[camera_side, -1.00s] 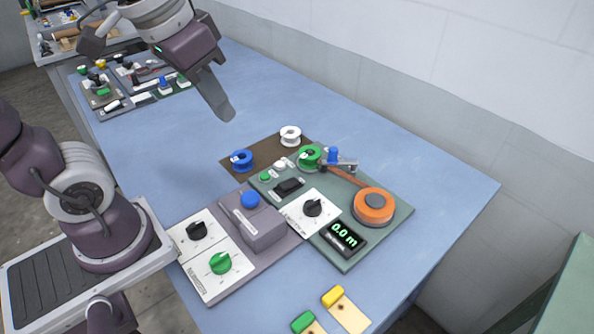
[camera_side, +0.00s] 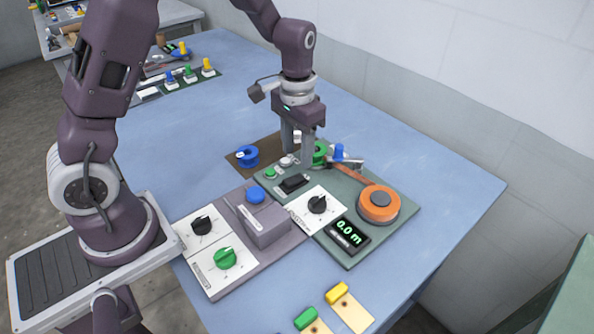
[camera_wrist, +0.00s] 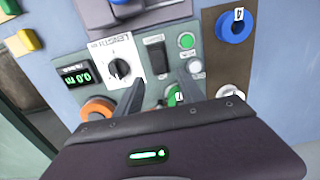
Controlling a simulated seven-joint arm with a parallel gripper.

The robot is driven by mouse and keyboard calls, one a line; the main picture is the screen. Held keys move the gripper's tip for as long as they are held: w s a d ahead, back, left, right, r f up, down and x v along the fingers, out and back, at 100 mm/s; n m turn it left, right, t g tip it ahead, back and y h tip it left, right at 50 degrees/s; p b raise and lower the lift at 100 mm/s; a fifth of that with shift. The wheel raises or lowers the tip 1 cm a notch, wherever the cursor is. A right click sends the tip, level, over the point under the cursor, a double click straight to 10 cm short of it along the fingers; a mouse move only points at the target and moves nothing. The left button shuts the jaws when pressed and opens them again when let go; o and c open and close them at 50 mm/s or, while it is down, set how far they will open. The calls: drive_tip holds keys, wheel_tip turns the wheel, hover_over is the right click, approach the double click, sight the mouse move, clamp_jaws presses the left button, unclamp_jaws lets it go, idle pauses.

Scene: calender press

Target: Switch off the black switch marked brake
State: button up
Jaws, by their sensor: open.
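The black switch (camera_side: 293,183) is a rocker on the green panel (camera_side: 345,258), beside two small round buttons. In the wrist view the black switch (camera_wrist: 154,57) lies just beyond my fingertips, and its marking is too small to read. My gripper (camera_side: 298,157) points down over the back part of the green panel, behind the switch as seen from the side. In the wrist view my gripper (camera_wrist: 160,76) has its two fingers apart, with nothing between them. I cannot tell which way the rocker is tipped.
A black dial (camera_side: 318,204) on a white plate, a 0.0 m display (camera_side: 347,235) and an orange reel (camera_side: 378,203) share the panel. A green spool (camera_side: 320,152) is close to my fingers. A blue spool (camera_side: 248,156) stands behind left.

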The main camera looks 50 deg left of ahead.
sight(297, 178)
wheel_tip(297, 178, down, 7)
drive_tip(key=shift+r, duration=0.2)
drive_tip(key=shift+c, duration=0.3)
